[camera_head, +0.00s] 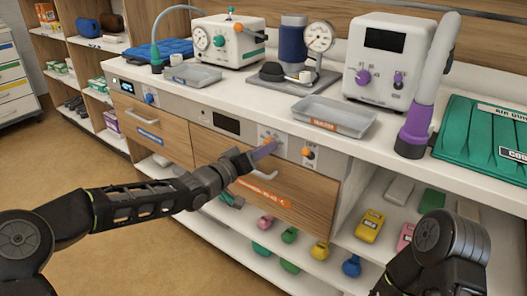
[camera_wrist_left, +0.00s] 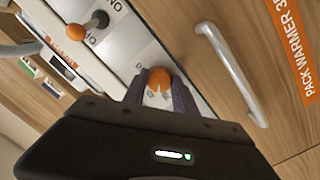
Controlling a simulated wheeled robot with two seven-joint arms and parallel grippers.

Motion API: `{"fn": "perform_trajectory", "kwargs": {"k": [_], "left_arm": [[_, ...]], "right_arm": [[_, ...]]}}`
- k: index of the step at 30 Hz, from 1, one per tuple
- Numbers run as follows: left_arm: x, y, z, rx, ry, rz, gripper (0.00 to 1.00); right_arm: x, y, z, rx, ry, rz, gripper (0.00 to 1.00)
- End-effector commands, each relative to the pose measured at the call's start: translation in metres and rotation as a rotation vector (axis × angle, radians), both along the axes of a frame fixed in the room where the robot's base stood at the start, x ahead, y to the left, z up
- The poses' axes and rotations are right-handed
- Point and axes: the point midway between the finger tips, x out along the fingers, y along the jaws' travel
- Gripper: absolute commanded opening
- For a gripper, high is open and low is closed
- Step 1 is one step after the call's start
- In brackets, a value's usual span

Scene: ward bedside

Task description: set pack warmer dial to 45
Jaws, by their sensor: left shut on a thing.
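The pack warmer drawer (camera_head: 262,187) is wooden, with a pale handle and an orange label; its "PACK WARMER" label (camera_wrist_left: 288,35) shows in the left wrist view. Above it is a grey control strip with a dark display (camera_head: 226,122). The orange dial (camera_wrist_left: 159,78) sits on this strip, between the two fingers of my left gripper (camera_wrist_left: 160,95). My left gripper (camera_head: 262,152) is shut on the dial. The fingers hide much of the dial, and I cannot read its setting or the display. My right arm is at the lower right of the head view; its gripper is out of frame.
An orange-tipped switch (camera_head: 308,153) is right of the dial; it also shows in the left wrist view (camera_wrist_left: 76,32). The drawer handle (camera_wrist_left: 232,72) is close beside the gripper. Trays and devices crowd the countertop. Open shelves below hold coloured items.

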Motion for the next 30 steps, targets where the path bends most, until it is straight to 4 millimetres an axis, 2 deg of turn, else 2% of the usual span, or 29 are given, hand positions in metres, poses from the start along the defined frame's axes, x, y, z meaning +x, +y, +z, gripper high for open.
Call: {"fn": "perform_trajectory", "kwargs": {"k": [14,30], "left_arm": [[0.000,0.000,-0.001,0.365,-0.267,0.000,0.00],[0.000,-0.001,-0.002,0.774,-0.564,0.000,0.00]], "right_arm": [[0.003,-0.003,-0.021,-0.004,-0.004,-0.007,0.36],[0.013,-0.013,-0.062,-0.019,-0.022,-0.031,0.36]]}}
